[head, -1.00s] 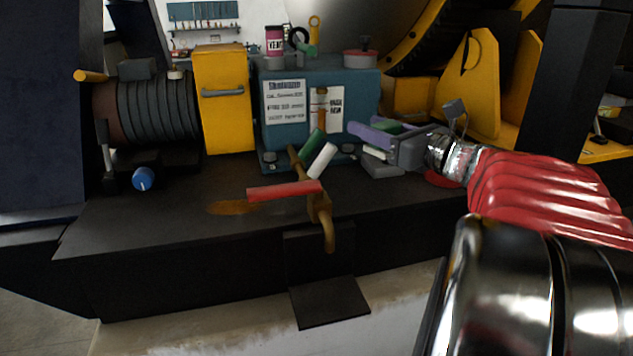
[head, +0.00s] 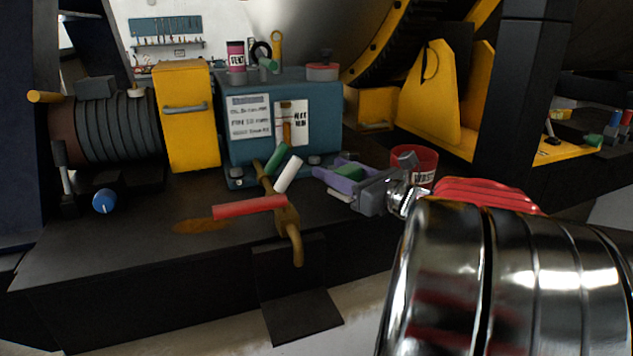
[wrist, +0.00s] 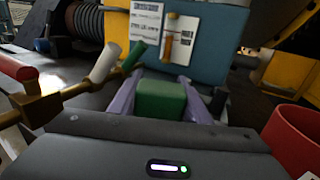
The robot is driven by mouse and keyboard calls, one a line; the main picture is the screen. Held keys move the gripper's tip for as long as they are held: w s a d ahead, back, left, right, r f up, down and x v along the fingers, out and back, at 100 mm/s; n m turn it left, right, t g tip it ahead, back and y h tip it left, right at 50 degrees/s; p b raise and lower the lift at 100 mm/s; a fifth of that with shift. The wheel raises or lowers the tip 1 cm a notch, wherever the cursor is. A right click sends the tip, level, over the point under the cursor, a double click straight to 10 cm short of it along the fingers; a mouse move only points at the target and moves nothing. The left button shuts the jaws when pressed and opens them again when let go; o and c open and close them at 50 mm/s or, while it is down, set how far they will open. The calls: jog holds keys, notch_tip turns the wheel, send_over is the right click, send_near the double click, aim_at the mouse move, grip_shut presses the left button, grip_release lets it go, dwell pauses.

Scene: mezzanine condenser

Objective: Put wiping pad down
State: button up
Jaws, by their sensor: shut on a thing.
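The wiping pad is a green block (head: 349,172) held between the purple fingers of my gripper (head: 335,168). In the wrist view the green pad (wrist: 160,99) sits between both fingers (wrist: 161,80), which are shut on it. A pale edge shows just below the pad and fingers in the head view. My gripper is low over the dark deck (head: 130,240), in front of the right side of the blue box (head: 322,120). I cannot tell whether the pad touches the deck.
A red bin (head: 426,157) stands close behind my gripper; it shows at right in the wrist view (wrist: 296,140). A valve with red (head: 250,207), green and white handles stands left of my gripper. A yellow box (head: 187,130) is further left. Bare deck lies in front of my gripper.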

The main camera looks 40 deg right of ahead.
jog(key=shift+f, duration=1.45)
jog(key=o, duration=1.1)
jog(key=shift+f, duration=0.1)
jog(key=s+d, duration=0.1)
jog(key=s, duration=1.1)
jog(key=shift+d, duration=0.15)
